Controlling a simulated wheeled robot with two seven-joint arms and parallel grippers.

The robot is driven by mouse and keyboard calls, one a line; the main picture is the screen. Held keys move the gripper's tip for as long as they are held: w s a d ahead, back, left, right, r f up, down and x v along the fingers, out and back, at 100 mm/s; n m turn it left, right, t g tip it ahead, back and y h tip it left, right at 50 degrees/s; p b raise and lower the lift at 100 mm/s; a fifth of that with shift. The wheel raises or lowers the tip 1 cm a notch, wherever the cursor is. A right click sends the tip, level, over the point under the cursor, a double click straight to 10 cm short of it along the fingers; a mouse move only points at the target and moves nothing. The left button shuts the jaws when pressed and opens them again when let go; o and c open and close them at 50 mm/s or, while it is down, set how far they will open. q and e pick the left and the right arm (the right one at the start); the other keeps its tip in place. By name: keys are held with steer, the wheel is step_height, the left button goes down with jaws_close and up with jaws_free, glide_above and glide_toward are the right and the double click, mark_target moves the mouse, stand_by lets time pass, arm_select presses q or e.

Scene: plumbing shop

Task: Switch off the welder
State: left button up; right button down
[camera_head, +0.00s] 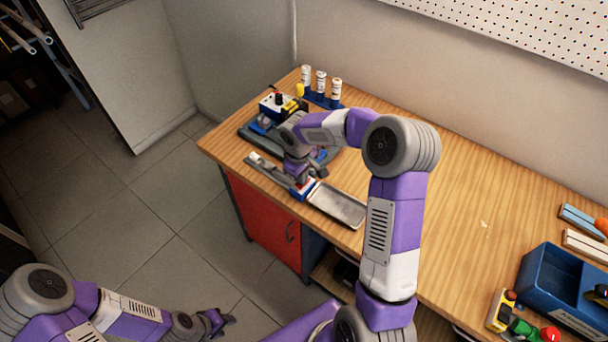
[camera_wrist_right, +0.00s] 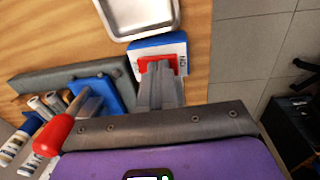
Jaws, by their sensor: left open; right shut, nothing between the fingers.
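A small blue and white box (camera_head: 311,186) with a red switch (camera_wrist_right: 146,64) stands near the front edge of the workbench; I cannot tell for sure if it is part of the welder. It also shows in the right wrist view (camera_wrist_right: 180,47). My right gripper (camera_head: 303,181) is shut and empty, its fingertips (camera_wrist_right: 159,72) at the red switch and covering part of it. I cannot tell whether they press it or which way the switch is tipped. My left gripper (camera_head: 222,319) is open and empty, low over the floor, away from the bench.
A metal tray (camera_head: 338,205) lies right beside the box. A grey base with a blue part and red-handled lever (camera_wrist_right: 57,130) is close by. A blue bin (camera_head: 535,275) is far right; the bench middle is clear.

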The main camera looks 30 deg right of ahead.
steer(key=shift+r, duration=0.1)
step_height(320, 180, up, 4)
steer(key=p, duration=0.3)
steer(key=shift+w+d+r+p, duration=0.1)
steer(key=shift+d+r+p, duration=0.05)
steer(key=shift+p, duration=0.15)
step_height(320, 180, up, 10)
steer(key=d, duration=0.1)
steer(key=shift+w+f+p, duration=0.2)
steer(key=shift+f+p, duration=0.05)
steer(key=shift+p, duration=0.05)
steer(key=shift+f, duration=0.1)
